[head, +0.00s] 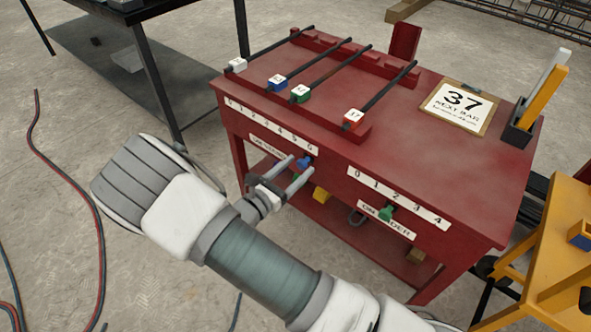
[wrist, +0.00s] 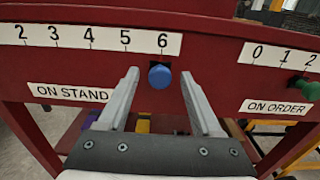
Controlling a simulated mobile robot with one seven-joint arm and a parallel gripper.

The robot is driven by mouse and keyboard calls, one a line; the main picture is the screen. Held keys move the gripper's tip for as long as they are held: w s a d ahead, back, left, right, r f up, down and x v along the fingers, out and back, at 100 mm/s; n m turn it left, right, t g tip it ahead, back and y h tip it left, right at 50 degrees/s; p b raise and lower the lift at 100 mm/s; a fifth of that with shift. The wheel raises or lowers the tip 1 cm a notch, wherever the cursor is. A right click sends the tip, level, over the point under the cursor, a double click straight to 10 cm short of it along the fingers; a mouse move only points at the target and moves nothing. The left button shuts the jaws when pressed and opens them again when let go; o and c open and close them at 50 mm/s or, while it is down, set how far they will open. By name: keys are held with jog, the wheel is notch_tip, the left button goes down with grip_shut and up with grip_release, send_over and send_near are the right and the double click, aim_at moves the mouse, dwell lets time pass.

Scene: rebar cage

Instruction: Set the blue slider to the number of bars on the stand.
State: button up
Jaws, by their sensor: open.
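The blue slider (wrist: 160,77) is a round knob on the front of the red bench, directly below the 6 of its number strip (wrist: 92,38); it also shows in the head view (head: 304,161). The label "ON STAND" (wrist: 71,92) is below the strip to the left. My gripper (wrist: 160,86) is open, its two fingers pointing at the bench front with the knob framed between their tips. I cannot tell whether either finger touches it. Several dark bars with coloured, white-topped end tags lie across the red stand (head: 322,117) on the bench top, spaced apart.
A green slider (head: 386,213) sits below a second strip (head: 400,199), by the label "ON ORDER". A sign reading 37 (head: 459,106) and a holder with upright pieces (head: 518,128) are on the bench top. A dark table (head: 150,60) stands left; a yellow frame (head: 560,230) stands right.

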grip_shut()
dwell(0.3)
dwell(1.1)
